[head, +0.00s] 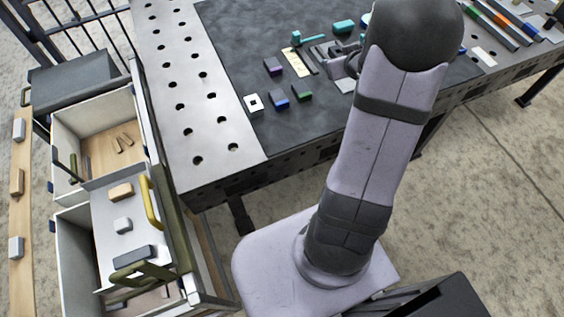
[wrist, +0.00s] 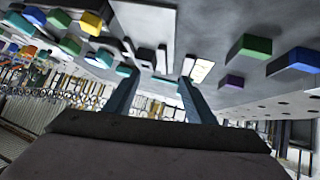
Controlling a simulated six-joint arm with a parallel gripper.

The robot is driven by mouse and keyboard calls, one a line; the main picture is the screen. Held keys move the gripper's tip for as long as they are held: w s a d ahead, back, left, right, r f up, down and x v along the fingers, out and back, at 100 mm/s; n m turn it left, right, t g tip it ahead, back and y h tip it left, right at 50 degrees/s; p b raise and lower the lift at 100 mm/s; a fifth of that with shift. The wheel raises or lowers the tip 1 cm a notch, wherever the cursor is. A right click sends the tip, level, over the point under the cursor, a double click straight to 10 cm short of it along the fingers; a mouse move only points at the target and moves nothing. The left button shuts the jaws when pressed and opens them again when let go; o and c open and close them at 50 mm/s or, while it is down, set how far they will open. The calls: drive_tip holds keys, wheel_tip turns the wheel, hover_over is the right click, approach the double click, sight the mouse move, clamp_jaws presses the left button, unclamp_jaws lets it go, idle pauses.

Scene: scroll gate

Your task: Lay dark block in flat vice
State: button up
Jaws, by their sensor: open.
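My gripper (wrist: 158,77) is open in the wrist view, its two bluish fingers spread with no block held between them. In the head view my gripper (head: 342,66) is low over the dark mat, partly hidden by my arm. Just beyond the fingertips in the wrist view are dark grey pieces, one on the left (wrist: 145,56) and a narrower one (wrist: 162,56). I cannot tell which is the dark block. A grey vice-like fixture (head: 322,50) shows beside my gripper in the head view, partly covered. Its slot is not clear.
A cream plate (head: 297,62), purple block (head: 273,66), blue block (head: 278,99), green block (head: 302,93) and white holed square (head: 253,103) lie left of my gripper. Teal pieces (head: 344,27) are behind. Drawers (head: 97,134) stand at the left. The mat's far left is clear.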

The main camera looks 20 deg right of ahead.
drive_tip(key=s+a+g, duration=0.1)
drive_tip(key=a, duration=0.1)
drive_tip(key=s+a+g, duration=0.1)
drive_tip(key=a, duration=0.2)
drive_tip(key=s+a+f, duration=0.1)
drive_tip(key=a, duration=0.2)
drive_tip(key=shift+s+a+g, duration=0.25)
drive_tip(key=shift+g, duration=0.15)
drive_tip(key=s+a+g, duration=0.1)
drive_tip(key=s+a, duration=0.1)
drive_tip(key=a, duration=0.1)
drive_tip(key=s+a+f+g, duration=0.1)
drive_tip(key=s+a, duration=0.1)
drive_tip(key=s+a+f+g+y, duration=0.1)
drive_tip(key=s+a, duration=0.1)
drive_tip(key=a, duration=0.1)
drive_tip(key=shift+s+a, duration=0.3)
drive_tip(key=shift+s, duration=0.1)
drive_tip(key=s+a+n+g+y, duration=0.1)
drive_tip(key=s+a+g, duration=0.3)
drive_tip(key=s+a, duration=0.7)
drive_tip(key=shift+s+f+y, duration=0.35)
drive_tip(key=shift+s+y, duration=0.25)
drive_tip(key=shift+s, duration=0.05)
drive_tip(key=shift+a, duration=0.1)
drive_tip(key=shift+r+p, duration=0.3)
drive_tip(key=shift+p, duration=0.05)
